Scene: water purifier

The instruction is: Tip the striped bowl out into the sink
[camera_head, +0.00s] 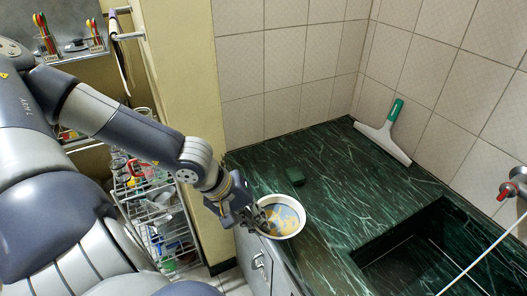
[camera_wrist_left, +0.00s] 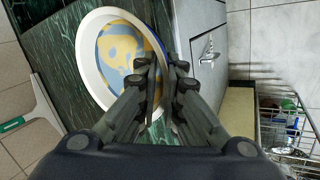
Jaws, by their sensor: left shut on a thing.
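The bowl (camera_head: 292,232) has a white rim and a blue and yellow pattern inside. It is at the front left edge of the dark green marble counter; I cannot tell whether it touches the counter. My left gripper (camera_head: 263,217) is shut on the near-left side of its rim. In the left wrist view the fingers (camera_wrist_left: 164,85) pinch the rim of the bowl (camera_wrist_left: 88,75). The sink (camera_head: 420,262) is a dark green recess in the counter, to the right of the bowl. My right gripper is not in view.
A squeegee with a green handle (camera_head: 391,118) leans against the tiled wall. A red-handled tap (camera_head: 508,190) is at the right. A wire rack (camera_head: 158,215) stands at the left. The counter between bowl and sink is clear.

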